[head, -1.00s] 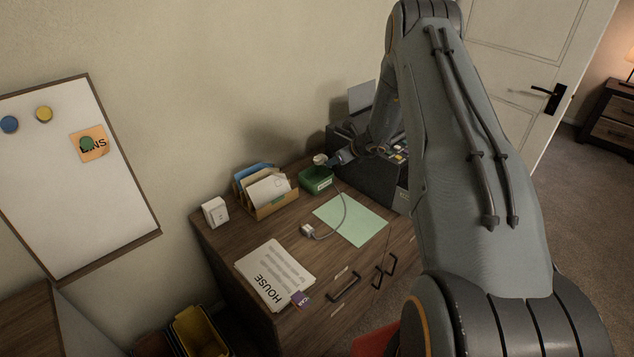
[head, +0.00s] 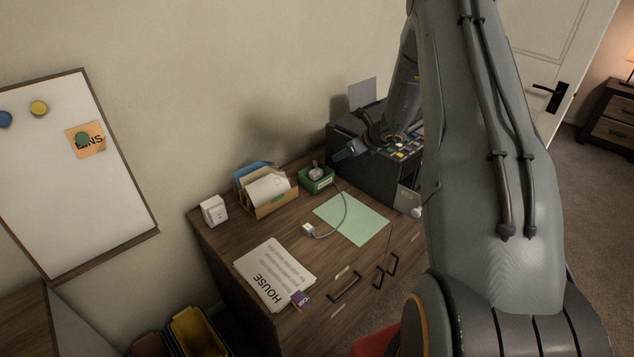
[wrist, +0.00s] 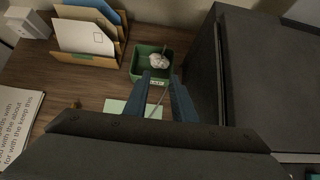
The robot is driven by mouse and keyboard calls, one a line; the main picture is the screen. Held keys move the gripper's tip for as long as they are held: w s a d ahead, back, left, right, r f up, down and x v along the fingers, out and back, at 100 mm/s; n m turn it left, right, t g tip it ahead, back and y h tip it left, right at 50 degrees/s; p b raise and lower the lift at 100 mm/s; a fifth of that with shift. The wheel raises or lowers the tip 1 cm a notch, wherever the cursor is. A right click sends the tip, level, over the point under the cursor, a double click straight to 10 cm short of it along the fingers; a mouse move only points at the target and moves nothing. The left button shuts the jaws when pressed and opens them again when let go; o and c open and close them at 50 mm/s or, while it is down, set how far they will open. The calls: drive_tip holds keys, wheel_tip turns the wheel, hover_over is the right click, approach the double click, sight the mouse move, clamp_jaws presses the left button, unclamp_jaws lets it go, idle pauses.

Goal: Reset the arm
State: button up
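My gripper (head: 347,153) hangs above and to the right of the small green box at the back of the desk. In the wrist view its two blue-grey fingers (wrist: 162,82) are spread apart with nothing between them. The green box (wrist: 138,75) lies just beyond the fingertips. A white object (wrist: 159,59) rests inside it, and it also shows in the head view (head: 316,171). A grey cable (head: 346,212) runs from near the box across the green blotter (head: 363,232) to a white plug (head: 308,229).
A dark cabinet (head: 358,172) with coloured items on top stands close right of my gripper. A letter holder (head: 270,207) with envelopes is left of the box. A white socket block (head: 214,211) and printed papers (head: 268,283) are on the desk. Space above the desk is free.

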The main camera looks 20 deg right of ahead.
drive_tip(key=shift+v, duration=0.9)
drive_tip(key=s+a+r+n+g+b, duration=0.1)
drive_tip(key=s+a+r+n+g, duration=0.2)
drive_tip(key=s+a+n, duration=0.55)
drive_tip(key=s+a+r+n+g+b, duration=0.1)
drive_tip(key=s+a+r+n+g, duration=0.15)
drive_tip(key=s+a+n, duration=0.55)
drive_tip(key=s+a+r+n+h, duration=0.1)
drive_tip(key=s+a+r+n, duration=0.1)
drive_tip(key=s+n, duration=0.5)
drive_tip(key=s+a+r+n+g+h+b, duration=0.1)
drive_tip(key=s+a+n+h, duration=0.1)
drive_tip(key=s+n, duration=0.6)
drive_tip(key=s+a, duration=0.1)
drive_tip(key=s, duration=0.3)
drive_tip(key=shift+r, duration=0.4)
drive_tip(key=shift+a+g, duration=0.15)
drive_tip(key=shift+g, duration=0.1)
